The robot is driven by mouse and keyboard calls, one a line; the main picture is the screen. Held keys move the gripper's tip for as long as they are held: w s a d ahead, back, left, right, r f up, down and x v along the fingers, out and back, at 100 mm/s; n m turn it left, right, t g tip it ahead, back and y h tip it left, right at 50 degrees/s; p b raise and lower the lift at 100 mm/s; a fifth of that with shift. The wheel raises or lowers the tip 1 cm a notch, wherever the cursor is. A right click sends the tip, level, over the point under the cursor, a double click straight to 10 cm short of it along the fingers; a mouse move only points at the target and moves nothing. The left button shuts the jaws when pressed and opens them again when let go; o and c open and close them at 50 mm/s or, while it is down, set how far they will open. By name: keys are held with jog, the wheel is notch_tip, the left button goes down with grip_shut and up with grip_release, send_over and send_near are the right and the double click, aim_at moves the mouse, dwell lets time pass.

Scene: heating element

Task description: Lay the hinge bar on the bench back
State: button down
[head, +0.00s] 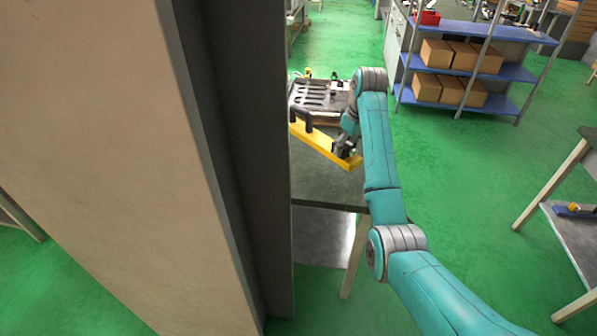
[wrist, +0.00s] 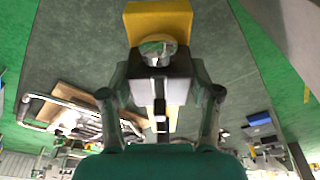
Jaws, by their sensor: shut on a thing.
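The yellow hinge bar (head: 322,145) shows in the head view over the dark bench top (head: 325,185), running from upper left to lower right. A dark handle-like loop stands near its far left end. My gripper (head: 346,152) is shut on the bar near its right end. In the wrist view a yellow block end of the bar (wrist: 160,22) shows beyond my gripper (wrist: 158,85), whose fingers hide part of it. I cannot tell whether the bar touches the bench top. A tall panel hides the bench's left side.
A tray with slots and tools (head: 318,95) lies on the bench behind the bar. The tall beige panel with a dark edge (head: 110,130) stands close at left. A blue shelf with boxes (head: 460,75) is at back right. Bare bench top shows in front of the bar.

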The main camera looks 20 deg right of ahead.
jog(key=shift+s+a+r+m, duration=0.1)
jog(key=shift+s+a+m, duration=0.2)
jog(key=shift+a+m, duration=0.15)
jog(key=shift+a+f, duration=0.15)
jog(key=shift+f, duration=0.15)
send_over(339, 186)
jog(key=shift+s+d+x, duration=0.1)
jog(key=shift+s+x, duration=0.15)
jog(key=shift+x, duration=1.25)
jog(key=shift+s+d+x, duration=0.1)
jog(key=shift+s+x, duration=0.2)
jog(key=shift+x, duration=1.25)
jog(key=shift+s+d+x, duration=0.1)
jog(key=shift+s+x, duration=0.15)
jog(key=shift+x, duration=1.25)
jog(key=shift+f, duration=0.2)
jog(key=shift+c, duration=1.2)
grip_release()
jog(key=shift+f, duration=0.15)
